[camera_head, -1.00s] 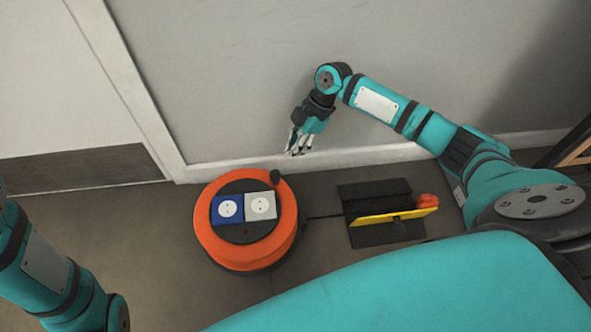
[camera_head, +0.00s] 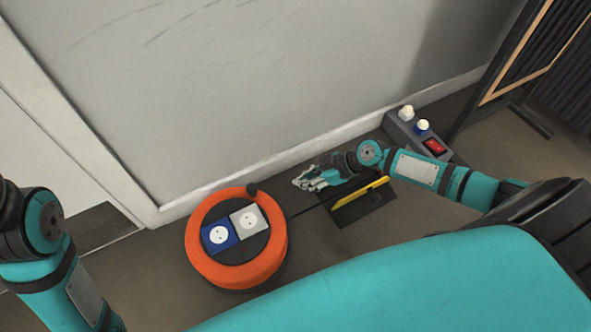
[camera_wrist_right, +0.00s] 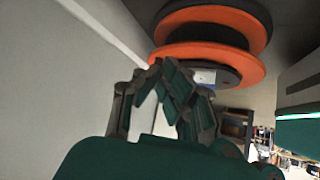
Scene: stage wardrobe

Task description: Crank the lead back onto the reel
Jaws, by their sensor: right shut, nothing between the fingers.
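The orange cable reel (camera_head: 197,255) stands on the floor, with a blue and a white socket on its black centre. A dark crank knob (camera_head: 252,189) shows at its back rim. The dark lead (camera_head: 303,209) runs from the reel's right side toward a black stand. My right gripper (camera_head: 303,182) is shut and empty, right of the reel and apart from it, near the wall. In the right wrist view the closed fingers (camera_wrist_right: 160,72) show below the reel's orange discs (camera_wrist_right: 215,55). Of my left arm only links show; its gripper is out of view.
A grey power strip (camera_head: 403,126) with white and blue plugs and a red switch sits by the wall. A dark frame (camera_head: 515,60) stands at far right. Floor left of the reel is clear.

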